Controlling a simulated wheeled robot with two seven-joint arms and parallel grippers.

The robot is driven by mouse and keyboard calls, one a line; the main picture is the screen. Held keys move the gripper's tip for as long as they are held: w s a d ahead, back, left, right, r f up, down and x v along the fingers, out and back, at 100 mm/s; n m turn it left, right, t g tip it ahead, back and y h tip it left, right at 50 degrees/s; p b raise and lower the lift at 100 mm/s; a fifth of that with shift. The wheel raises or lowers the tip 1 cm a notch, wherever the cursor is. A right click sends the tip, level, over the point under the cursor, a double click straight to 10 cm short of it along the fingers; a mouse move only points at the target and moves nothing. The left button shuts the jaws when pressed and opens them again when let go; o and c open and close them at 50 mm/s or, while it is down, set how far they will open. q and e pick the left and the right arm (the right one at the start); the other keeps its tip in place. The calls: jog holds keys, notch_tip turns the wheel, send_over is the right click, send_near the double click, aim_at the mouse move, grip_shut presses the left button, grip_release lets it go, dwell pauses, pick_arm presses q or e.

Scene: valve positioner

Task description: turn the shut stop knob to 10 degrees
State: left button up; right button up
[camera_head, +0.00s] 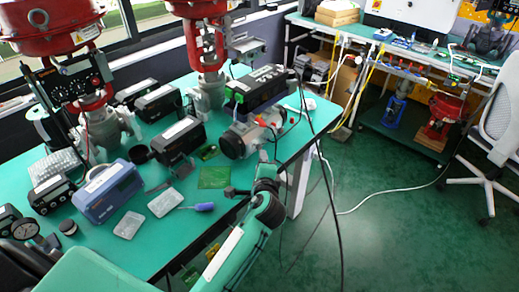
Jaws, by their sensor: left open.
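I cannot surely pick out the shut stop knob at this size. A black panel with small knobs and red parts (72,82) is mounted by the red valve actuator at the left. A black boxed unit (257,92) stands above a grey cylindrical device (238,142) with small red and yellow parts at the table's right end. My left gripper (236,190) is near the table's front right edge, below the grey device and apart from both units. It is open, with nothing visible between its fingers. My right gripper is not seen.
The green table (140,255) holds a blue instrument box (108,190), several black boxes, a green board (213,177), small pale trays and a blue-handled tool (200,207). Black cables hang by its right edge. Beyond are open green floor, a second bench and a chair (497,130).

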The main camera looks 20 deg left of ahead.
aim_at(259, 147)
pick_arm(q)
jog(key=x, duration=0.8)
jog(key=shift+c, duration=0.2)
grip_shut()
